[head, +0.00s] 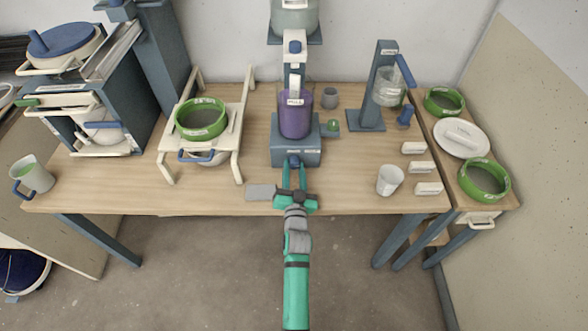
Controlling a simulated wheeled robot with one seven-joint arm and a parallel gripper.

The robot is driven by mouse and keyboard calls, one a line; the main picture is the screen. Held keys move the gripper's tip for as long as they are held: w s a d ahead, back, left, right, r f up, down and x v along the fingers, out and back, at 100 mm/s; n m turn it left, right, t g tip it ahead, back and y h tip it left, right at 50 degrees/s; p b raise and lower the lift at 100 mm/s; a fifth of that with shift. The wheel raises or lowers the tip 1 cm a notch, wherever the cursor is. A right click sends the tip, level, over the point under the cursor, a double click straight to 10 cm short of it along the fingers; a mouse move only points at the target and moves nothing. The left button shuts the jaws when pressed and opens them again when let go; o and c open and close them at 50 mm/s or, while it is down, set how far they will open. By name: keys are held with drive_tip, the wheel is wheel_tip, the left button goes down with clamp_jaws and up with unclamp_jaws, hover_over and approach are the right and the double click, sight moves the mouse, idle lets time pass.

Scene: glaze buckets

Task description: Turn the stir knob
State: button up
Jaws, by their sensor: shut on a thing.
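The stir knob (294,161) is a small blue knob on the front face of the blue-grey mill base (297,147). My gripper (294,170) reaches it from the front, over the table's near edge, with its green fingers shut on the knob. The fingers cover part of the knob, so its angle cannot be told. A clear jar with purple contents (296,119) stands on the base, with a label on its front.
A grey plate (261,192) lies just left of my gripper at the table's edge. A white cup (390,181) and several white blocks are to the right. A white rack with a green-rimmed sieve (202,119) stands left. Bare tabletop lies between.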

drive_tip(key=o, duration=1)
drive_tip(key=shift+o, duration=0.2)
drive_tip(key=s, duration=1)
drive_tip(key=shift+d+f, duration=0.15)
drive_tip(key=shift+s, duration=0.45)
